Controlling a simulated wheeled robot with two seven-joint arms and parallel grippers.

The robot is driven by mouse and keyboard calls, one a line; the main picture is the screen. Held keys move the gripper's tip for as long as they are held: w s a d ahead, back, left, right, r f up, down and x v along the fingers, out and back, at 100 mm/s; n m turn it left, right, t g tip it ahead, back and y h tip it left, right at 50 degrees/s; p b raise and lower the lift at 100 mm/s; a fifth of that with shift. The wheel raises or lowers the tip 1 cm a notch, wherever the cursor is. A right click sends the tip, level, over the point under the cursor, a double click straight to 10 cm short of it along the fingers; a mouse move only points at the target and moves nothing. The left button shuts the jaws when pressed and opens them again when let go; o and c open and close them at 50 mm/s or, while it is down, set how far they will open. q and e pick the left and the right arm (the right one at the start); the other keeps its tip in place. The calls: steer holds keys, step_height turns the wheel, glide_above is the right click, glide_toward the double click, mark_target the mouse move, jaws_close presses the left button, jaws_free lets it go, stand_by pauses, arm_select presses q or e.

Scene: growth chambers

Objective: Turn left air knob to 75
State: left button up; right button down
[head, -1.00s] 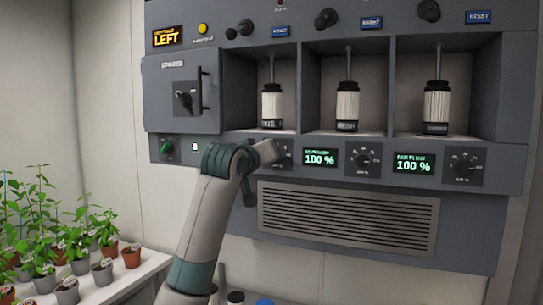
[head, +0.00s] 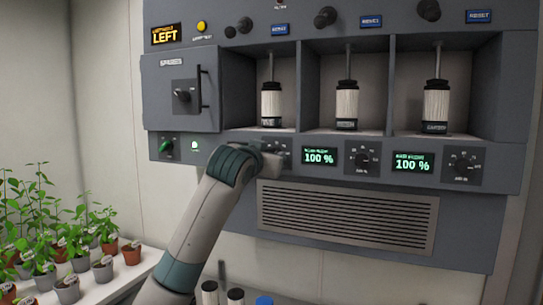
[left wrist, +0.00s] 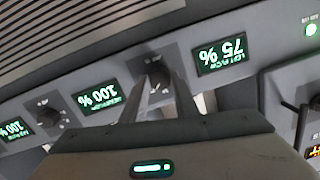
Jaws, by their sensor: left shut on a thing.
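The left air knob (left wrist: 155,72) is a dark dial on the grey panel, seen upside down in the left wrist view. My left gripper (left wrist: 160,88) is shut on it, one finger on each side. The display (left wrist: 222,54) beside this knob reads 75 %. In the head view my left gripper (head: 268,161) reaches the panel at the left dial (head: 283,150). There my arm hides the 75 % display and part of the dial. My right gripper is in neither view.
The middle display (head: 320,157) and right display (head: 413,163) read 100 %, near the middle knob (head: 362,160) and right knob (head: 462,164). A green light (head: 195,145) is lit left of my arm. A vent grille (head: 347,217) lies below. Potted plants (head: 72,289) stand lower left.

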arm_select(q)
steer(key=shift+f, duration=0.15)
steer(key=o, duration=1.1)
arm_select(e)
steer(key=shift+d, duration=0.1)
arm_select(q)
steer(key=shift+s, duration=0.15)
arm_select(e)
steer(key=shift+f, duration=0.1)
arm_select(q)
steer(key=shift+b+v, duration=2.95)
steer(key=shift+v, duration=5.6)
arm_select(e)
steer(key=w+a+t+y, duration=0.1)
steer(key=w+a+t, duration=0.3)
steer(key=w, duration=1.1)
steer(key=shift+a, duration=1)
